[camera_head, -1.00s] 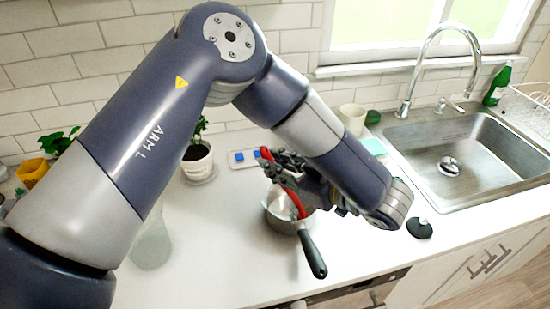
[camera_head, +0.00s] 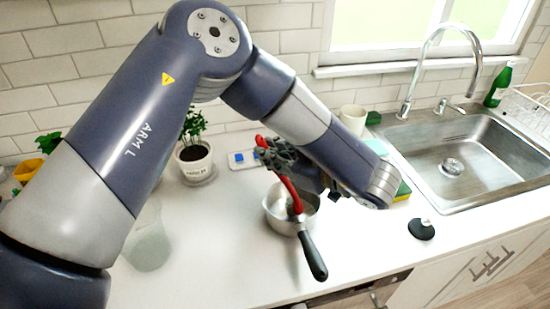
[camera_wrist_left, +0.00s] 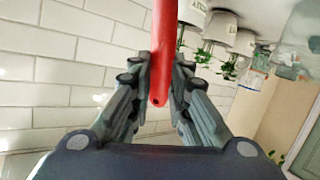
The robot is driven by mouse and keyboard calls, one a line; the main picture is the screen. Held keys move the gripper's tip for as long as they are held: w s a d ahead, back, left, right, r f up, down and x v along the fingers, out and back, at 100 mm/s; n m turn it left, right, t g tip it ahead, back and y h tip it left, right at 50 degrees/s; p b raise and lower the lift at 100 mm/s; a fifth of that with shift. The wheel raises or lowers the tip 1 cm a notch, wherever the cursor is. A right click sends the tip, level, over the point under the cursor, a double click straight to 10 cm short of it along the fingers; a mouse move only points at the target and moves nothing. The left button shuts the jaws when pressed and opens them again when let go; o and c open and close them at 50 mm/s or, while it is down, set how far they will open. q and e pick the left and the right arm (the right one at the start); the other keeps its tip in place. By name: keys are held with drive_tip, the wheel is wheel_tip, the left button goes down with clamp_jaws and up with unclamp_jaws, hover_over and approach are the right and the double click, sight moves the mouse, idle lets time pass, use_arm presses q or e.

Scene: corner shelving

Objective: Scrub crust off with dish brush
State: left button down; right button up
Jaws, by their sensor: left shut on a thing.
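My left gripper (camera_head: 282,161) is shut on the handle of a red dish brush (camera_head: 291,192). In the left wrist view the red handle (camera_wrist_left: 163,45) runs between the two dark fingers (camera_wrist_left: 160,100). The brush slants down, with its lower end at the mouth of a metal saucepan (camera_head: 280,224). Whether the bristles touch the pan's bottom I cannot tell, and no crust can be made out. The pan stands on the white counter with its black handle (camera_head: 313,257) toward the front edge. My right gripper is out of view.
A potted plant (camera_head: 194,160) and a tray with blue pieces (camera_head: 242,160) stand behind the pan. A clear vessel (camera_head: 148,245) is at left. A sponge (camera_head: 403,190), a black stopper (camera_head: 421,230) and the sink (camera_head: 475,165) are at right.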

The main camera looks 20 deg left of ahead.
use_arm(q)
drive_tip(key=w+a, duration=0.2)
drive_tip(key=w, duration=0.1)
drive_tip(key=shift+w+a+b, duration=0.1)
drive_tip(key=shift+a+b, duration=0.1)
drive_tip(key=shift+b, duration=0.1)
idle(0.3)
wheel_tip(320, 180, up, 7)
drive_tip(key=p, duration=0.4)
drive_tip(key=shift+p, duration=0.3)
idle(0.7)
